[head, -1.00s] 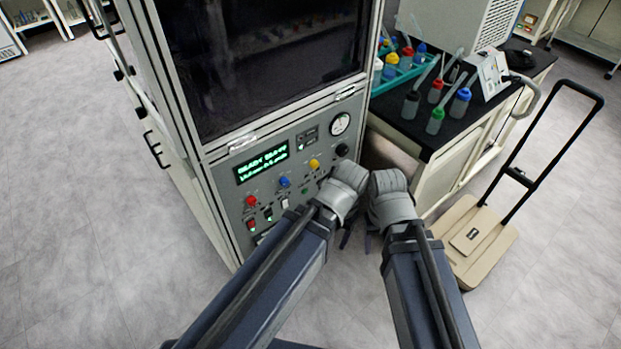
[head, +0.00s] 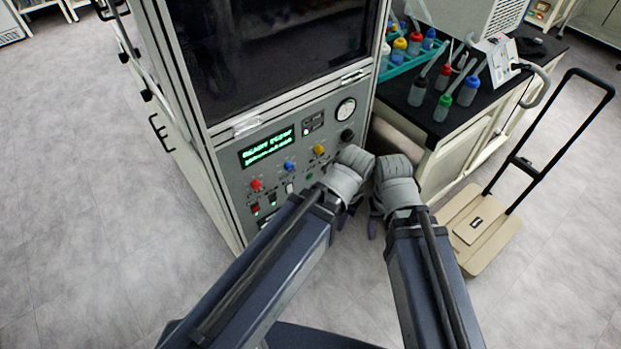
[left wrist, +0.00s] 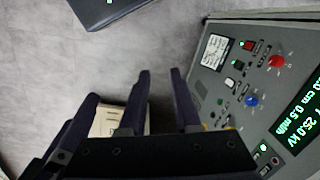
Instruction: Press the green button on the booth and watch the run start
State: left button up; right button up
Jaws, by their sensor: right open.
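The booth (head: 232,205) is a grey cabinet with a dark window above a control panel. The panel has a lit green display (head: 267,147), red, blue and yellow knobs, and a row of small switches. A small dark green button (head: 309,176) sits right of the white switch; it also shows faintly in the left wrist view (left wrist: 220,101). My left gripper (head: 345,217) is in front of the panel's lower right, apart from it; its fingers (left wrist: 161,100) are spread and empty. My right gripper (head: 373,226) is beside it, open, its fingers partly hidden by its wrist.
A black-topped bench (head: 440,125) with several coloured-cap bottles and a teal rack (head: 405,66) stands right of the booth. A beige folding cart (head: 480,232) with an upright black handle stands on the floor at right. The floor on the left is clear.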

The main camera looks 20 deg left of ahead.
pick_arm(q)
grip_shut()
dwell(1.2)
